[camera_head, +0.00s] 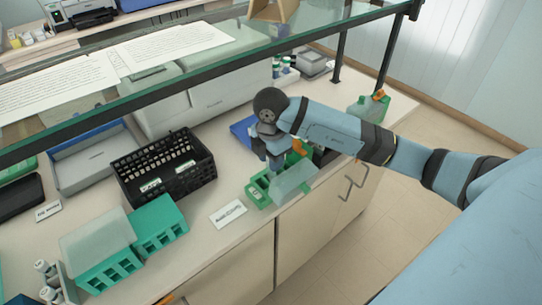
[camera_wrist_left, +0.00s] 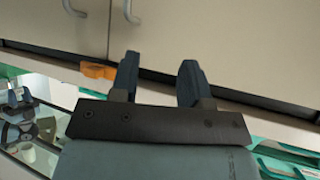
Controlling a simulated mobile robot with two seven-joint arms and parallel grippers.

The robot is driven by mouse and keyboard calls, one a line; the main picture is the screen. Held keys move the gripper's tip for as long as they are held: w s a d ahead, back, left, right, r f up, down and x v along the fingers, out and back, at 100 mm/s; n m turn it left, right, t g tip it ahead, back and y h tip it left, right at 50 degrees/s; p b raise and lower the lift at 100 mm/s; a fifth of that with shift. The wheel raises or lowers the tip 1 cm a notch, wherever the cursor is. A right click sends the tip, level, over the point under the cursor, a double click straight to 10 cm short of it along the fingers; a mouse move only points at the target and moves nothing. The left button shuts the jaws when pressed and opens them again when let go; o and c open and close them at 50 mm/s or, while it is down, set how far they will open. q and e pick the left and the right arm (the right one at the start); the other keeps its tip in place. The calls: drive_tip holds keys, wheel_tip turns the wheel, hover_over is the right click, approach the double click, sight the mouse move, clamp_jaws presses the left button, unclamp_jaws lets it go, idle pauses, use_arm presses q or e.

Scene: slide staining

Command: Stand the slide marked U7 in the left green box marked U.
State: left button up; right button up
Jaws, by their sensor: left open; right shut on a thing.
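My right gripper (camera_head: 275,161) points down just above a small green box (camera_head: 260,194) near the counter's front edge. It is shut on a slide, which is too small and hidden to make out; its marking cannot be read. A pale green translucent lid or box part (camera_head: 293,181) is beside the green box at its right. Two teal-green slotted boxes, one open (camera_head: 160,226) and one with a pale cover (camera_head: 98,238), stand further left. No U marking is legible. My left gripper (camera_wrist_left: 158,82) is open and empty in the left wrist view, in front of cabinet doors.
A white label card (camera_head: 228,213) lies between the boxes. A glass shelf (camera_head: 200,65) with papers spans above the counter. A green bottle (camera_head: 370,106) stands behind my right arm.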

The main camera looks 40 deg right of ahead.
drive_tip(key=shift+f+b, duration=0.75)
drive_tip(key=shift+f, duration=0.65)
drive_tip(key=o, duration=1)
drive_tip(key=shift+r, duration=0.1)
wheel_tip(320, 180, up, 7)
drive_tip(key=shift+r, duration=0.15)
